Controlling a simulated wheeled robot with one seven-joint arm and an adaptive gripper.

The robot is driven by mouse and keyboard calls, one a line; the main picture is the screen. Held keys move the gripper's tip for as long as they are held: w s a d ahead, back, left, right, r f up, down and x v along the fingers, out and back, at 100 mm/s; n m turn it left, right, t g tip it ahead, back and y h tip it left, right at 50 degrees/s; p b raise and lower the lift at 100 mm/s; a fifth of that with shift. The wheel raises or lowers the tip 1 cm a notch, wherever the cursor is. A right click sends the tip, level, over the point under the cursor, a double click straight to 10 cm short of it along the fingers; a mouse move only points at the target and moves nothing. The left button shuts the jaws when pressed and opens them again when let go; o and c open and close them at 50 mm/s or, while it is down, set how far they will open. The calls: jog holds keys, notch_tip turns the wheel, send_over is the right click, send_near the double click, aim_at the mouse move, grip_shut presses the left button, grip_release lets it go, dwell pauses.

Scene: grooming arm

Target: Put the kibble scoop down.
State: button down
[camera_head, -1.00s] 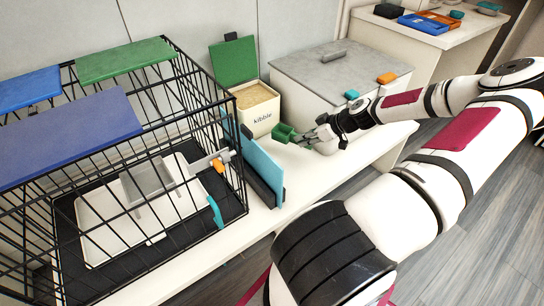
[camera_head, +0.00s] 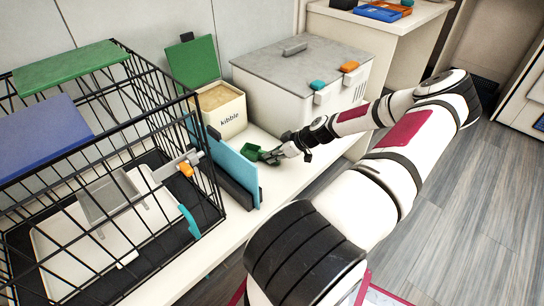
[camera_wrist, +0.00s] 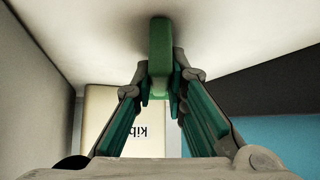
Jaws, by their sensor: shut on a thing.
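The green kibble scoop (camera_head: 251,152) is at the white counter in front of the kibble bin. My gripper (camera_head: 278,154) is shut on its handle from the right. In the wrist view the scoop's green handle (camera_wrist: 160,60) stands between the fingertips of my gripper (camera_wrist: 163,92), close to the pale surface. I cannot tell whether the scoop touches the counter. The scoop's bowl is mostly hidden in the wrist view.
The kibble bin (camera_head: 226,116) has its green lid (camera_head: 192,62) raised. A blue panel (camera_head: 236,172) stands left of the scoop, beside the wire crate (camera_head: 110,165). A grey-topped box (camera_head: 300,60) is behind right. Bare counter (camera_head: 285,185) lies in front.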

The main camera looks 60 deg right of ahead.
jog(key=shift+f, duration=0.1)
jog(key=c, duration=1.6)
grip_release()
jog(key=shift+s+d+r, duration=0.1)
jog(key=shift+s+r, duration=0.15)
jog(key=shift+r, duration=0.2)
jog(key=p+v, duration=0.3)
jog(key=v, duration=0.8)
jog(key=shift+s+p, duration=0.2)
jog(key=shift+p, duration=0.15)
